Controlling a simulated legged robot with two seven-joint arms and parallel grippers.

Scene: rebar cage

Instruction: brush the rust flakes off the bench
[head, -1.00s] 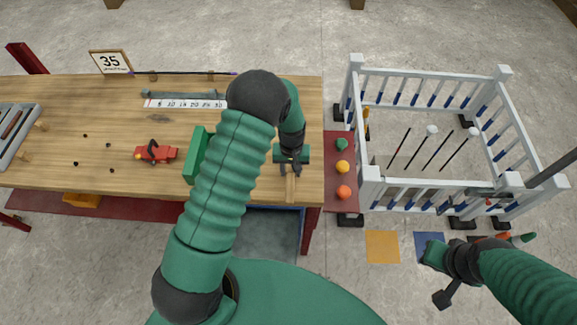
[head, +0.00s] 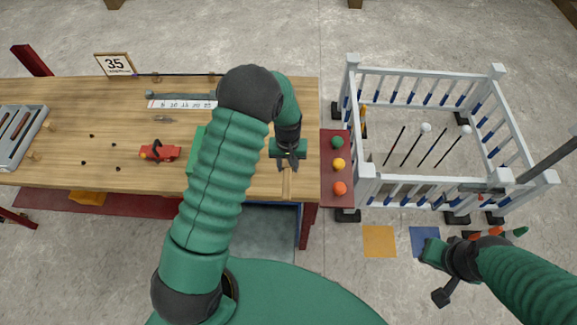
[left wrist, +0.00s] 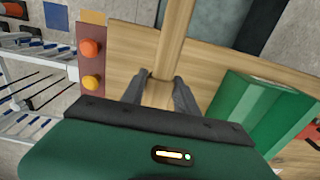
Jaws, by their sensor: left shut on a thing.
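Several small dark rust flakes (head: 113,145) lie scattered on the left part of the wooden bench (head: 60,110). My left gripper (head: 287,164) is at the bench's front right, shut on a light wooden handle (head: 287,184). In the left wrist view the handle (left wrist: 177,35) runs away from between the dark fingertips (left wrist: 160,77). The handle looks like a brush's, but I see no bristles. My right gripper (head: 438,275) is over the floor at the lower right; its jaws are too unclear to read.
A green block (head: 196,148), partly behind my left arm, and a red tool (head: 160,152) stand between flakes and gripper. A white railing cage (head: 425,75) stands right.

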